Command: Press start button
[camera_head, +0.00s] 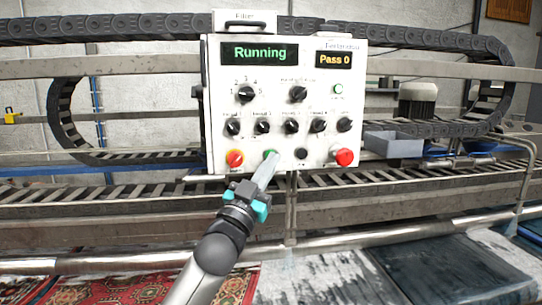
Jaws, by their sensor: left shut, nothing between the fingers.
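A white control panel (220,120) faces me in the middle of the view. Its left display (259,53) reads "Running" in green, and its right display (334,60) reads "Pass 0". A green button (269,154) sits in the bottom row, partly covered by my left gripper (272,163). The gripper is shut and empty, with its tip at the green button's lower edge; I cannot tell whether it touches. In the same row are an orange-red button (235,158), a black one (301,153) and a red one (344,157). My right gripper is not in view.
Several black knobs (246,94) stick out above the buttons. Metal rails and a black cable chain (130,28) run behind the panel. A grey box (394,145) is right of it. A metal pipe (380,232) crosses in front, above rugs (120,287).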

